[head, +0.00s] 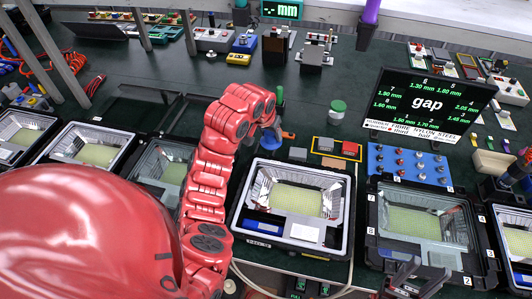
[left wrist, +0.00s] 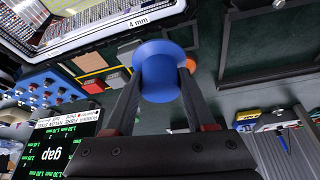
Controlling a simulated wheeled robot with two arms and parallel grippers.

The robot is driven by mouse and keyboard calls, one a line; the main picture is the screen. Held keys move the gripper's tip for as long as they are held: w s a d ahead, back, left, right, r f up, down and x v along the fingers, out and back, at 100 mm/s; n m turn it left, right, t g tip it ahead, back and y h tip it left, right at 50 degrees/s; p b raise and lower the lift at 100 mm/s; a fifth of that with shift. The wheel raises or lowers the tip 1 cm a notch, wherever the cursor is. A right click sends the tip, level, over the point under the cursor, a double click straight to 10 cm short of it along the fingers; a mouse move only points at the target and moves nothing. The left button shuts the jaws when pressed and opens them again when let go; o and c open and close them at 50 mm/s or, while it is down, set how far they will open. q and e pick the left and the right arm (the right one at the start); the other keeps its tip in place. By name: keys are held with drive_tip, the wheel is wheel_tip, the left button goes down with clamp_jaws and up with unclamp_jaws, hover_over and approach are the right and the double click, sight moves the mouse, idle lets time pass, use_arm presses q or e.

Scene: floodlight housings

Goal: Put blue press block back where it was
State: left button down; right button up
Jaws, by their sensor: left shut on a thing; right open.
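The blue press block (left wrist: 162,78) is a round blue piece with a wide flange at one end. It sits between the two fingers of my left gripper (left wrist: 158,85), which is shut on it. My right gripper (head: 405,277) is open and empty at the bottom, in front of the right-hand housing.
The middle floodlight housing (head: 290,205) stands nearest my left arm. Behind it are grey, orange and red pads (head: 337,147), a green-lidded jar (head: 337,110) and a blue tray of small parts (head: 408,165). A gap display (head: 425,104) stands at right.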

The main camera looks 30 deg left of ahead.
use_arm(q)
drive_tip(key=w+a+f+m, duration=0.2)
drive_tip(key=w+a, duration=0.3)
drive_tip(key=a, duration=0.1)
drive_tip(key=f+p, duration=0.1)
drive_tip(key=f, duration=0.2)
drive_tip(key=f+m+h+p, duration=0.1)
drive_tip(key=f, duration=0.2)
drive_tip(key=w+f+m, duration=0.1)
drive_tip(key=f, duration=0.3)
drive_tip(key=shift+d+f+h+p, duration=0.1)
drive_tip(key=shift+d+h+p, duration=0.2)
drive_tip(key=shift+p, duration=0.1)
drive_tip(key=shift+f, duration=0.4)
drive_tip(key=shift+w, duration=0.1)
drive_tip(key=shift+f+b, duration=0.5)
drive_tip(key=shift+b, duration=0.1)
drive_tip(key=shift+c, duration=1.2)
unclamp_jaws()
drive_tip(key=shift+r, duration=0.1)
